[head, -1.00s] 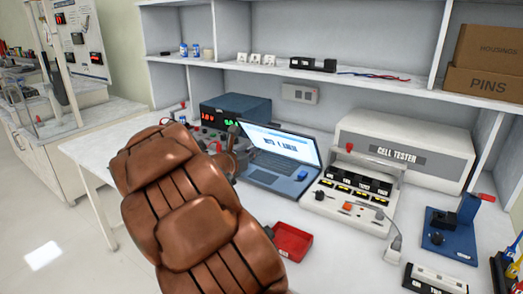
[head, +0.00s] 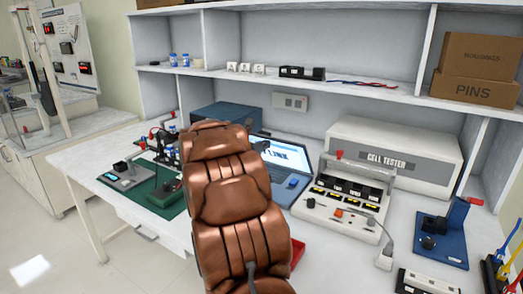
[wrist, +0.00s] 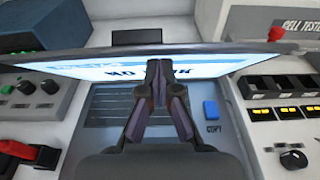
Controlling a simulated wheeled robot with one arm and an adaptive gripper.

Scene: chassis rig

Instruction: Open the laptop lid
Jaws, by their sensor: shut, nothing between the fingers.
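The laptop's lid (head: 290,155) stands raised from its base, with the screen lit; my arm covers its left part in the head view. The wrist view shows the lid (wrist: 220,60) from above, tilted, with large text on the screen. The laptop base (wrist: 95,105) lies below it, with a blue block marked COPY (wrist: 211,109) on its right side. My gripper (wrist: 160,68) is shut and empty, with its fingertips in front of the middle of the screen. I cannot tell whether they touch it.
The white cell tester (head: 395,150) stands close to the laptop's right. A blue box (head: 225,115) stands behind its left. A red tray (head: 297,252) is partly hidden by my arm. A green mat (head: 160,198) with equipment lies left. A shelf (head: 380,90) runs above the bench.

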